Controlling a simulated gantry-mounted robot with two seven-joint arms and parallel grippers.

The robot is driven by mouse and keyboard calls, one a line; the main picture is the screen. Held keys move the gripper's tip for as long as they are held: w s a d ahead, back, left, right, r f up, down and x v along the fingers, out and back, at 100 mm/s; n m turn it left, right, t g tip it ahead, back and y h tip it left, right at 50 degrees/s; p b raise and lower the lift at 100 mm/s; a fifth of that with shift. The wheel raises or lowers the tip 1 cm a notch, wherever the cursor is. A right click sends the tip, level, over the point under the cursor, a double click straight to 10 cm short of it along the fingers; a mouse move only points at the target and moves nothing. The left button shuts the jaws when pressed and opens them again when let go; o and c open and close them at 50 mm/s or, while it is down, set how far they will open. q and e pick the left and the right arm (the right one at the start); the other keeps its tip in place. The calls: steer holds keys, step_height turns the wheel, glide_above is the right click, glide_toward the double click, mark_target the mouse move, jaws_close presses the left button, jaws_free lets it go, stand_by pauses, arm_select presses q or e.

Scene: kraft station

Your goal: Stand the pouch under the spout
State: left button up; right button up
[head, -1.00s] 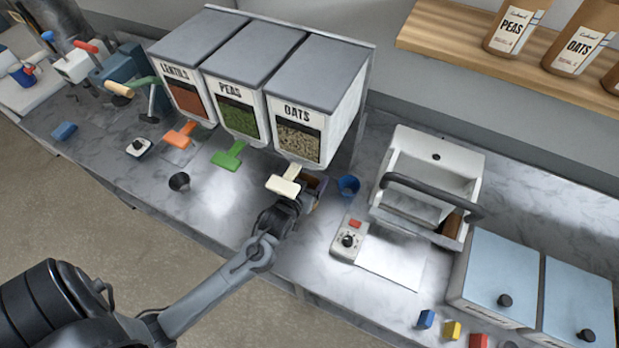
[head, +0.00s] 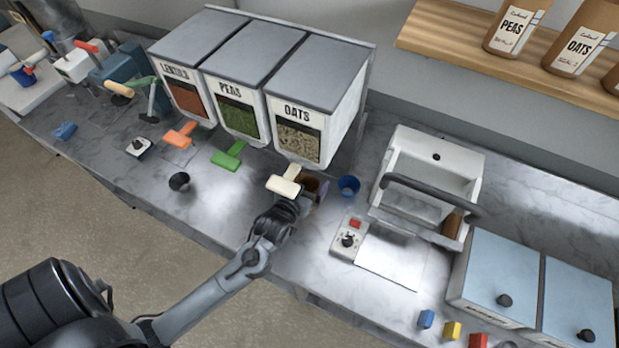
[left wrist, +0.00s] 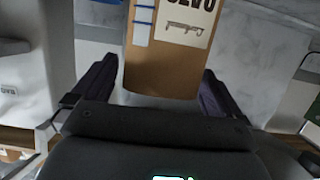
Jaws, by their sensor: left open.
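The brown pouch (head: 311,183) stands on the counter below the oats dispenser (head: 303,138), beside its cream spout lever (head: 285,184). The lever partly hides it in the head view. In the left wrist view the pouch (left wrist: 170,70) shows its brown face and a white label, between the fingers. My left gripper (head: 308,200) is open at the front of the pouch, with a dark finger on each side and a gap at least on its right. Whether the pouch is exactly under the spout outlet is hidden. My right gripper is not in view.
A blue cup (head: 348,186) stands just right of the pouch, and a dark cup (head: 179,181) to the left. A white scale (head: 348,241) and a white machine with a dark handle (head: 432,190) stand to the right. Green (head: 229,155) and orange (head: 180,136) levers project at the left.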

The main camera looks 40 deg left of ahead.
arm_select(q)
steer(key=s+d+m+g+h, duration=0.1)
steer(key=s+d+g, duration=0.2)
steer(key=s, duration=0.4)
steer(key=s+d+f+m+g+h, duration=0.1)
steer(key=s+d+m+g, duration=0.1)
steer(key=s, duration=0.5)
steer(key=s+d+m+g+h, duration=0.2)
steer(key=s+d+g, duration=0.2)
steer(key=s, duration=0.4)
steer(key=shift+d+f+g, duration=0.15)
steer(key=shift+f+g, duration=0.1)
steer(key=shift+g, duration=0.55)
step_height(320, 180, up, 18)
steer(key=p, duration=1.8)
